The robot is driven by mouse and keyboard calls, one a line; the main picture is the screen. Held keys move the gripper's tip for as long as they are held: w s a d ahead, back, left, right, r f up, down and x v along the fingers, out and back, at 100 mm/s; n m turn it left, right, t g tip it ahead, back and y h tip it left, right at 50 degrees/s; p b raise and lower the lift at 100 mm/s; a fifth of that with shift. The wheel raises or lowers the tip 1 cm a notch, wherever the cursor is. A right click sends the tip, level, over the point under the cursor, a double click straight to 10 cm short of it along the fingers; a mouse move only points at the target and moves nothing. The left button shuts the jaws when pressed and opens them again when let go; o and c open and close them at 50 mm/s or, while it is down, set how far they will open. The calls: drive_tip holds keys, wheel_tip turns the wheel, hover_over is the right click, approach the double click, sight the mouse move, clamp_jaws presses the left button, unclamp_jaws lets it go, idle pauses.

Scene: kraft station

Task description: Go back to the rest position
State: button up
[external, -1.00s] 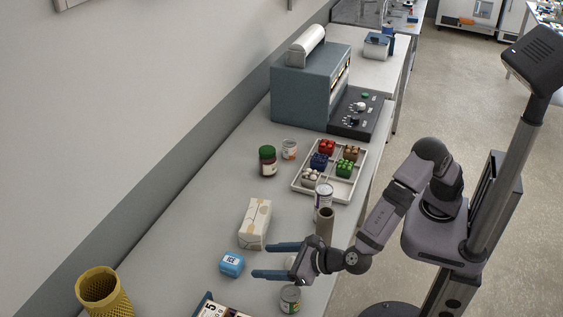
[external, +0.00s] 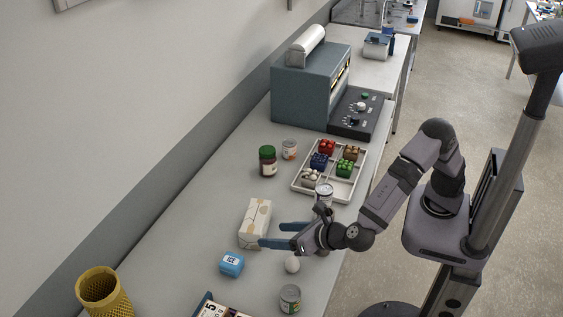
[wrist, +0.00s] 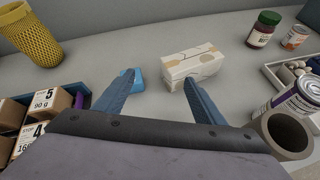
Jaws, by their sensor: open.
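My gripper (external: 272,234) is open and empty above the bench, its blue fingers pointing left in the external view. In the wrist view the two fingers of my gripper (wrist: 159,77) stand wide apart with bare bench between them. A cream carton (external: 255,222) lies just beyond the fingertips; it also shows in the wrist view (wrist: 193,65). A blue ICE block (external: 232,263) sits in front of the carton, partly hidden by the left finger in the wrist view. A white round object (external: 292,264) rests on the bench below my gripper in the external picture.
A brown tube (wrist: 284,135) and a can with a purple label (wrist: 297,99) stand close right of my gripper. A tray (external: 346,190) of coloured blocks, a green-lidded jar (external: 267,160), another can (external: 290,298) and a yellow mesh bin (external: 104,294) stand around.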

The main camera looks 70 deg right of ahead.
drive_tip(key=s+d+r+m+g+h+p, duration=0.1)
drive_tip(key=s+d+r+m+g+p, duration=0.1)
drive_tip(key=d+m, duration=0.3)
drive_tip(key=s+d+r+m+g+h+p, duration=0.1)
drive_tip(key=s+d+r+m+g+p, duration=0.1)
drive_tip(key=d+m, duration=0.3)
drive_tip(key=s+d+r+m+g+p, duration=0.2)
drive_tip(key=d+m, duration=0.4)
drive_tip(key=d, duration=0.4)
drive_tip(key=shift+s+d+r+g+h, duration=0.2)
drive_tip(key=shift+r+g, duration=0.25)
drive_tip(key=shift+r, duration=0.15)
drive_tip(key=shift+s+d+r+g+h, duration=0.1)
drive_tip(key=shift+s+r+g+h, duration=0.1)
drive_tip(key=shift+r+g, duration=0.3)
drive_tip(key=s+d+f+m+g+y+b, duration=0.2)
drive_tip(key=s+d+f+m, duration=0.4)
drive_tip(key=d+f+m, duration=0.1)
drive_tip(key=s+d+f+m+g+y+b, duration=0.2)
drive_tip(key=s+d+f+m+y+b, duration=0.1)
drive_tip(key=s+d+f+m, duration=0.4)
wheel_tip(320, 180, down, 3)
drive_tip(key=shift+f+m, duration=0.1)
drive_tip(key=shift+m, duration=0.6)
